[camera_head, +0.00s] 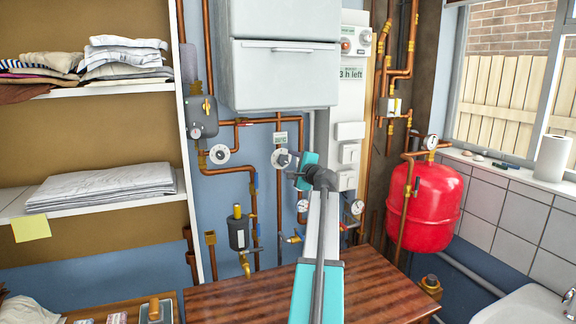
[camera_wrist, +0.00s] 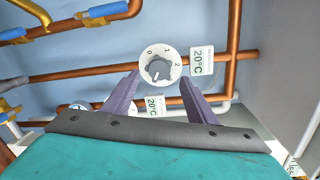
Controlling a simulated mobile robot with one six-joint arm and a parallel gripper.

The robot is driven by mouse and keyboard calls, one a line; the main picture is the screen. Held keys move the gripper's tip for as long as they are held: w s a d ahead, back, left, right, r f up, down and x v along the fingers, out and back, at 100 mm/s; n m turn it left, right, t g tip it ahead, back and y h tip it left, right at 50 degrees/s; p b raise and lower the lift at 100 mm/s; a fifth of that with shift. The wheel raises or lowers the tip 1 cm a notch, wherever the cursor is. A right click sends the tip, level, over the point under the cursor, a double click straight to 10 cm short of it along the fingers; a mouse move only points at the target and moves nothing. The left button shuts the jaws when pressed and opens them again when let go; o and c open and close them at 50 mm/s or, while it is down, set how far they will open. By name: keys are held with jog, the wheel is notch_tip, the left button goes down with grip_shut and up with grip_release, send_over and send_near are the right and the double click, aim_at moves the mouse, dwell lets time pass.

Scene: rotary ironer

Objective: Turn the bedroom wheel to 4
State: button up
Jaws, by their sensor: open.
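A white round wheel (camera_wrist: 175,76) with a grey grip and the figures 0, 1 and 2 visible is ahead of my gripper in the wrist view. A light mark on its grip points to the lower side in that view. In the head view a white wheel (camera_head: 279,160) is just left of my gripper (camera_head: 294,174), below a small label. My gripper (camera_wrist: 160,84) is open and empty, its two purple-grey fingers apart on either side of the wheel's lower part in the picture. I cannot tell whether they touch it. No room name is readable, so I cannot tell which wheel is the bedroom one.
A 20°C label (camera_wrist: 201,60) sits beside the wheel, another (camera_wrist: 155,106) between the fingers. Other dials are a left one (camera_head: 219,154) and a lower one (camera_head: 302,206). Copper pipes (camera_head: 253,196) run close by. A white cabinet (camera_head: 284,75) hangs above; a red tank (camera_head: 436,205) stands right.

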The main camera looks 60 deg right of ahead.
jog(key=b+v, duration=0.1)
jog(key=v, duration=0.8)
jog(key=shift+b, duration=0.35)
jog(key=shift+s, duration=0.15)
